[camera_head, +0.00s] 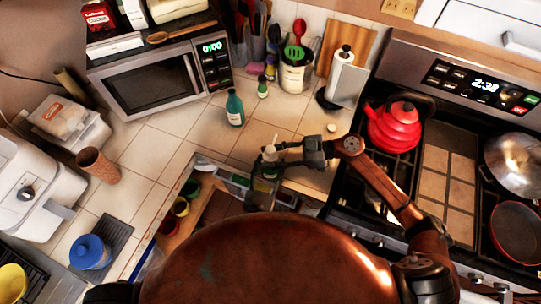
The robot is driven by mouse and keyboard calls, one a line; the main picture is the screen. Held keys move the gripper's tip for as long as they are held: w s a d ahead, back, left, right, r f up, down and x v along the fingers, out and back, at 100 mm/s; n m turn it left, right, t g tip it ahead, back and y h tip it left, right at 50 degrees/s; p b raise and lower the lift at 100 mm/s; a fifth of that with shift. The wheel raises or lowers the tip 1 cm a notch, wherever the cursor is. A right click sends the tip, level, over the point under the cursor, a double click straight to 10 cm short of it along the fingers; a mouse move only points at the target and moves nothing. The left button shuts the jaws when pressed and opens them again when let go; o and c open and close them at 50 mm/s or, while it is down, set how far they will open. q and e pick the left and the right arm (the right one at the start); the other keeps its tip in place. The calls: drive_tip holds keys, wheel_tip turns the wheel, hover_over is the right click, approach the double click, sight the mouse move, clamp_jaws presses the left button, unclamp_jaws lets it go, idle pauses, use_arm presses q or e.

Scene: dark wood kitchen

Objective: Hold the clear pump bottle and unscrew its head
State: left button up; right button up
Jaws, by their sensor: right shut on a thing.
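The clear pump bottle (268,171) with its pale pump head (270,150) is upright at the front edge of the counter, near the middle of the view. My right gripper (274,155) reaches in from the right and is shut on the bottle's upper part, close to the head. Whether its fingers touch the head or the neck is too small to tell. Dark parts, possibly of my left gripper (262,192), show low around the bottle. Its fingers cannot be made out, and my own body hides the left arm.
A teal bottle (235,108) and a small green bottle (263,87) stand behind on the tiled counter (160,150). A microwave (150,82) is at the back left. A red kettle (393,127) sits on the stove to the right. An open drawer (165,250) with cups lies in front.

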sight(272, 148)
drive_tip(key=shift+c, duration=0.7)
drive_tip(key=n+g, duration=0.3)
drive_tip(key=shift+w+g, duration=0.15)
drive_tip(key=shift+g, duration=0.25)
use_arm(q)
drive_tip(key=shift+w, duration=0.1)
use_arm(e)
drive_tip(key=shift+f, duration=0.1)
use_arm(q)
drive_tip(key=shift+s+r, duration=0.1)
drive_tip(key=shift+s, duration=0.1)
use_arm(e)
drive_tip(key=shift+s+d+r, duration=0.1)
drive_tip(key=shift+s+r, duration=0.15)
drive_tip(key=shift+r, duration=0.25)
use_arm(q)
drive_tip(key=shift+w, duration=0.1)
use_arm(e)
drive_tip(key=shift+w+r, duration=0.15)
drive_tip(key=shift+r, duration=1.95)
